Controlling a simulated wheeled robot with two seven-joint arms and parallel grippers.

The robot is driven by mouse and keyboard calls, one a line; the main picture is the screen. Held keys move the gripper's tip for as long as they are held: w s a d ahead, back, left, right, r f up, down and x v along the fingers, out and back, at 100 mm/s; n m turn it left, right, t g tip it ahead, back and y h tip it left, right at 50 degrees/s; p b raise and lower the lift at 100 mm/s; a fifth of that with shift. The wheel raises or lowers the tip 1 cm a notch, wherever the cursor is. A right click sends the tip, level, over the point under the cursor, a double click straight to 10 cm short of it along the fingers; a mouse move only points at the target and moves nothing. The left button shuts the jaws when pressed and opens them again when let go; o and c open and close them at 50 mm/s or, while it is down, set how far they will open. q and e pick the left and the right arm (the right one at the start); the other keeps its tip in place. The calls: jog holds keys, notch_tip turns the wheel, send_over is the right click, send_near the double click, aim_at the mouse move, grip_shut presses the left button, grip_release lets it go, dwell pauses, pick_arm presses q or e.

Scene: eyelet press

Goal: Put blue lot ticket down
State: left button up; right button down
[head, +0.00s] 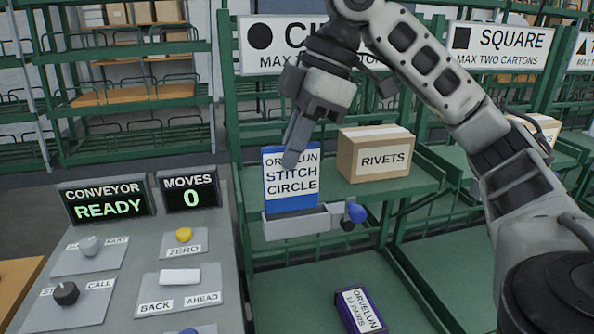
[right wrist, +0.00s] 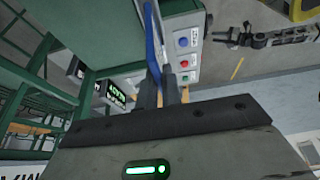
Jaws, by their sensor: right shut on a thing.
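The blue lot ticket (head: 291,203) has a white label reading "ORVELLUN STITCH CIRCLE". It stands upright in the head view, its lower edge at the grey holder (head: 290,228) on the front of the circle rack. I cannot tell whether it rests in the holder. My right gripper (head: 293,152) is shut on the ticket's upper part from above. In the right wrist view the ticket (right wrist: 152,48) shows nearly edge-on between the fingers. What looks like my left gripper (right wrist: 230,36) shows small in the right wrist view; its jaws are unclear.
A "RIVETS" carton (head: 375,154) sits on the shelf just right of the ticket. A purple box (head: 361,311) lies lower down. The control console (head: 130,250) stands at left, its display reading "CONVEYOR READY".

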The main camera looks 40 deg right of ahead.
aim_at(296, 209)
jog(key=f, duration=0.2)
jog(key=f+b, duration=0.1)
jog(key=shift+s+d+f, duration=0.1)
jog(key=shift+d+f, duration=0.1)
jog(key=shift+d, duration=0.1)
jog(key=shift+f, duration=0.2)
pick_arm(q)
jog(key=shift+w+r, duration=0.1)
jog(key=shift+w, duration=0.25)
pick_arm(e)
jog(key=shift+f, duration=0.1)
jog(key=c, duration=1.6)
grip_release()
pick_arm(q)
jog(key=shift+s, duration=0.15)
jog(key=shift+f, duration=0.2)
